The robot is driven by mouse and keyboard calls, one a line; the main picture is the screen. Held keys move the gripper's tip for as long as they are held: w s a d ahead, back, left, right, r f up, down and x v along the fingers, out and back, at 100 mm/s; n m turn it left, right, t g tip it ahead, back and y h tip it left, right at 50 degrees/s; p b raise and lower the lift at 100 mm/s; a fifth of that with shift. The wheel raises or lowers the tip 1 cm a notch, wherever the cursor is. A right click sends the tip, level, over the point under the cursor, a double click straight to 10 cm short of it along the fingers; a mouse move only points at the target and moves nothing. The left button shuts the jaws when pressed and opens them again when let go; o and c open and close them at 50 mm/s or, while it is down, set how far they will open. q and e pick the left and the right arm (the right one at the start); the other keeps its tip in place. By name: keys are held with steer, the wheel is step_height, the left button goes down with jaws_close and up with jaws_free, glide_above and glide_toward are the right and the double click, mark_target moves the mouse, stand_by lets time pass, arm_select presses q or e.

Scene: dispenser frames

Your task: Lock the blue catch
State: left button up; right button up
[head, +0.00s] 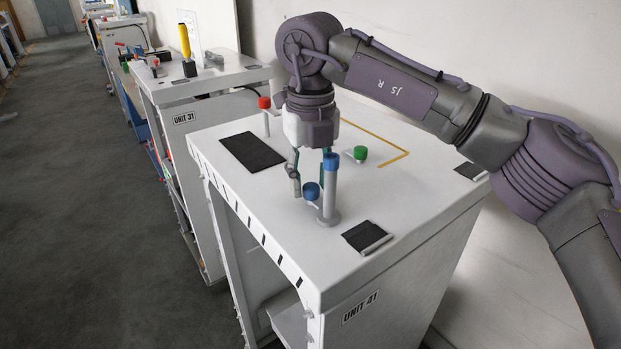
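The blue catch stands on the white top of the UNIT 41 cabinet (400,225). One finger is left of the knob; the other is partly hidden behind the post. Whether a finger touches the knob or post, I cannot tell. My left gripper is not in view.
A red-capped post (264,103) stands behind the gripper, and a green knob (360,153) is to its right. Dark pads (252,152) lie on the top. Another cabinet, UNIT 31 (205,88), stands farther back left. Open floor (70,200) lies left.

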mark_target(311, 184)
steer(key=shift+f, duration=0.1)
step_height(311, 184, up, 12)
stand_by(0.5)
